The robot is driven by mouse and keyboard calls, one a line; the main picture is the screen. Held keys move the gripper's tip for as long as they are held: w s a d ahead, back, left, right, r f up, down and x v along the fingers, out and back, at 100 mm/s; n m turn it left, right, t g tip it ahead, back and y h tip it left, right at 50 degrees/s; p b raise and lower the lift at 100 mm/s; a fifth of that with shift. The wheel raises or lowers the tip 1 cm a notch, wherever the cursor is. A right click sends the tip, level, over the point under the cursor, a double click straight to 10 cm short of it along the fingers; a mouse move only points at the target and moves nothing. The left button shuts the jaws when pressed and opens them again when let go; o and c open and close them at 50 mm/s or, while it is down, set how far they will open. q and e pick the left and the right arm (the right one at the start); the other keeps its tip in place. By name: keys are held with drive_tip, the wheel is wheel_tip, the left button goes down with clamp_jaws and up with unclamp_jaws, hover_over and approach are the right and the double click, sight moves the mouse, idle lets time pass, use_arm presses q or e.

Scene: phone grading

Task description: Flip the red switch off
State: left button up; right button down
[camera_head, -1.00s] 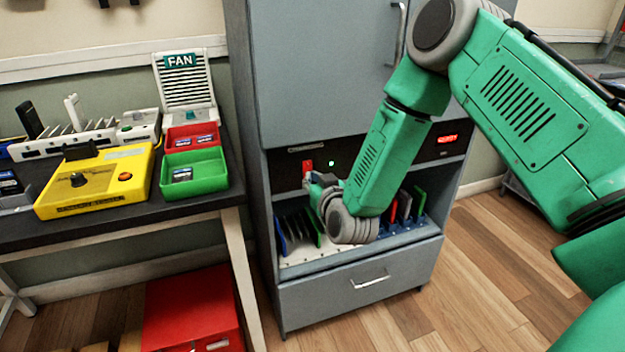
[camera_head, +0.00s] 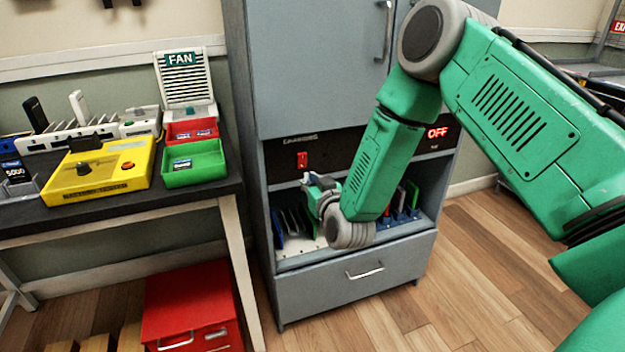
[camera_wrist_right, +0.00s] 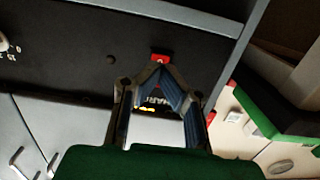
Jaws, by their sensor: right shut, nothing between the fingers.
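The red switch (camera_head: 302,160) is on the dark panel (camera_head: 330,153) of the grey cabinet. It also shows in the right wrist view (camera_wrist_right: 160,58), just beyond my fingertips. In the right wrist view my fingertips (camera_wrist_right: 157,70) meet close to the switch. My left gripper is not in view.
Upright coloured boards (camera_head: 290,222) stand in the cabinet's open bay below the panel. A drawer (camera_head: 345,285) is shut beneath. At the left, a table holds a yellow tester (camera_head: 100,180), a green bin (camera_head: 195,168) and a red bin (camera_head: 190,130).

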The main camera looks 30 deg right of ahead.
use_arm(q)
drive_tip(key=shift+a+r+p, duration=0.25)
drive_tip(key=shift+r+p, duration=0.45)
drive_tip(key=shift+p, duration=0.1)
use_arm(e)
drive_tip(key=f+v, duration=0.2)
drive_tip(key=v, duration=0.7)
drive_tip(key=shift+s+a, duration=0.3)
drive_tip(key=shift+s, duration=0.1)
